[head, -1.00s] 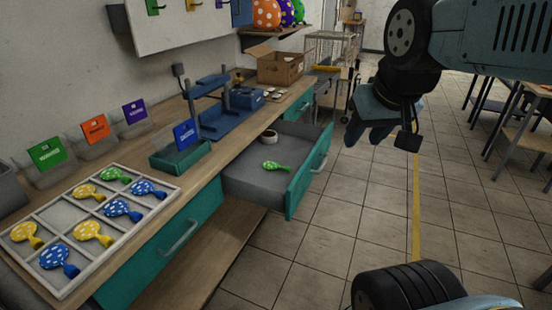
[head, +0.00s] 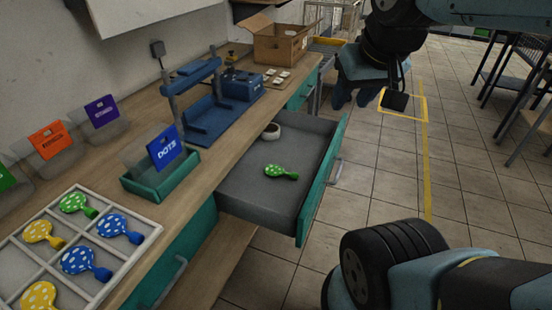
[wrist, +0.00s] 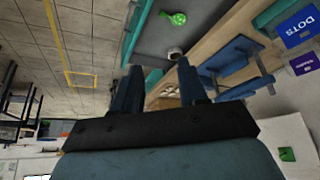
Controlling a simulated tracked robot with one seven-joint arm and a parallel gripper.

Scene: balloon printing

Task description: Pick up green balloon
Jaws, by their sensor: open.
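Another green balloon (head: 77,204), with white dots, lies in a compartment of the white divided tray (head: 128,262) on the bench. My gripper (head: 356,97) hangs over the floor to the right of the drawer, apart from both balloons. In the wrist view its two blue fingers (wrist: 158,88) stand apart with nothing between them.
A white tape roll (head: 271,131) is in the drawer's back corner. On the bench are a teal bin with a DOTS card (head: 160,178), a blue press (head: 208,115) and a cardboard box (head: 283,42). Tables (head: 525,90) stand at right. The floor between is clear.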

